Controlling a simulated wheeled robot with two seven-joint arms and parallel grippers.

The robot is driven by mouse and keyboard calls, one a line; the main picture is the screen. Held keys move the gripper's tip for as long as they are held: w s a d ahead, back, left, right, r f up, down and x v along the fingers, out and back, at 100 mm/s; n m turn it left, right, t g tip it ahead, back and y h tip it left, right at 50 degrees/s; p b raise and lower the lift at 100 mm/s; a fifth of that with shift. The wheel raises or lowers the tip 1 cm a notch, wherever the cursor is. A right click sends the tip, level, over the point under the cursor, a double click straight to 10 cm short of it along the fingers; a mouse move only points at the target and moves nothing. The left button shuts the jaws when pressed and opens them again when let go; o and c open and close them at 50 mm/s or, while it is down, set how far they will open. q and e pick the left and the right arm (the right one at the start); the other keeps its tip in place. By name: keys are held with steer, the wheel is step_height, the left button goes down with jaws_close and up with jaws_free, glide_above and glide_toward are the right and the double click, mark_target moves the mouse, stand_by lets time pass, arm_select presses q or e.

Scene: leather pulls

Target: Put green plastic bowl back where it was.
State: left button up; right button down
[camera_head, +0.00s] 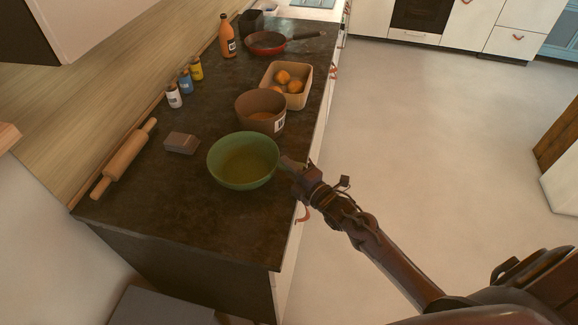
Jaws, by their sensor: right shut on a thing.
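The green plastic bowl (243,161) is upright over the near part of the dark countertop (190,218). It looks empty. My right gripper (286,163) is shut on the right side of the bowl's rim. I cannot tell whether the bowl's base touches the counter. The right arm comes in from the lower right, over the floor. My left gripper is not in view.
A brown bowl (261,111) stands just behind the green bowl. Beyond are a tray of oranges (287,83), a red pan (265,42) and an orange bottle (227,38). A small grey block (181,143) and a rolling pin (124,158) lie left. The counter's front corner is clear.

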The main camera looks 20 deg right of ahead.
steer(key=shift+f, duration=0.2)
steer(key=c, duration=1.4)
jaws_free()
steer(key=shift+o, duration=0.2)
steer(key=shift+r, duration=0.1)
steer(key=shift+r, duration=0.15)
steer(key=shift+s+d, duration=0.1)
steer(key=shift+s, duration=0.15)
steer(key=b+v, duration=0.2)
steer(key=v, duration=0.9)
steer(key=shift+s, duration=0.25)
